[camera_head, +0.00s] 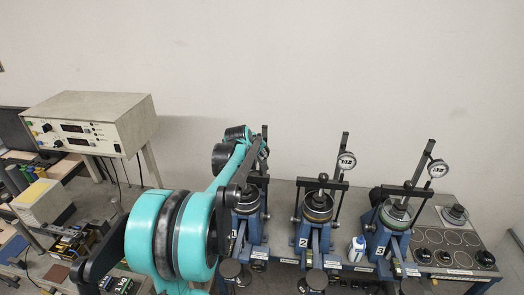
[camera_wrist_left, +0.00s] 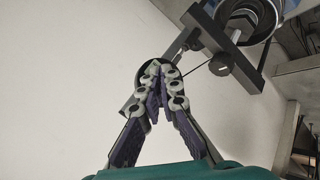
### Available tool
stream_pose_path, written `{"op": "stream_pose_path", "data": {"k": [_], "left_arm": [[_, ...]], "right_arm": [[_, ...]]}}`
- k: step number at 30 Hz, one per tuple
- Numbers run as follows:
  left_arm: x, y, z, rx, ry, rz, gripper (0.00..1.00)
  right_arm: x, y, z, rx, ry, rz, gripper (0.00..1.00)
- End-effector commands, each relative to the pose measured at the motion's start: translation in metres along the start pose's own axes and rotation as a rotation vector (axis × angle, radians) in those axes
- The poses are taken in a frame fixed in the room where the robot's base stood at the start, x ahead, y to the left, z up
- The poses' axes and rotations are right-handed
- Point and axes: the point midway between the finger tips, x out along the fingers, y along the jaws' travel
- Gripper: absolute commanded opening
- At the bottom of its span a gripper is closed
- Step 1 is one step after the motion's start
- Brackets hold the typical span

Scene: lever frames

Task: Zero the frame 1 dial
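Lever frame 1 (camera_head: 247,222) stands at the left of the row of three blue frames, partly covered by my teal left arm. Its dial face is hidden in the head view. In the left wrist view my left gripper (camera_wrist_left: 160,70) has its two fingers drawn together at the tips. A dark round rim (camera_wrist_left: 139,76), apparently the dial, shows just behind the fingertips, beside the black upright and crossbar (camera_wrist_left: 225,48) of a frame. I cannot see whether the tips touch the rim or hold anything. In the head view the left gripper is at frame 1, mostly covered.
Frame 2 (camera_head: 318,207) and frame 3 (camera_head: 390,227), with white dials (camera_head: 346,160) and (camera_head: 437,168), stand to the right. A small white bottle (camera_head: 357,248) stands between them. A meter box (camera_head: 92,120) is at left. The wall is close behind.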

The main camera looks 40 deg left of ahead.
Motion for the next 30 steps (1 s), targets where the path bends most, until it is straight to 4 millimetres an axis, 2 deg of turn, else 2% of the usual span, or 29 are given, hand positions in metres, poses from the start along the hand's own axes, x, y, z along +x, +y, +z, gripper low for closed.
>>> {"op": "stream_pose_path", "data": {"k": [8,24,30], "left_arm": [[-0.002,-0.002,0.000,-0.001,0.003,0.000,0.00],[-0.038,-0.029,0.028,0.000,-0.001,-0.002,0.00],[-0.043,-0.032,0.031,0.000,-0.001,-0.002,0.00]], "right_arm": [[0.000,0.000,0.000,0.000,0.000,0.000,0.40],[-0.001,0.000,-0.001,0.000,0.000,0.000,0.40],[-0.001,0.000,-0.001,0.000,0.000,0.000,0.40]]}}
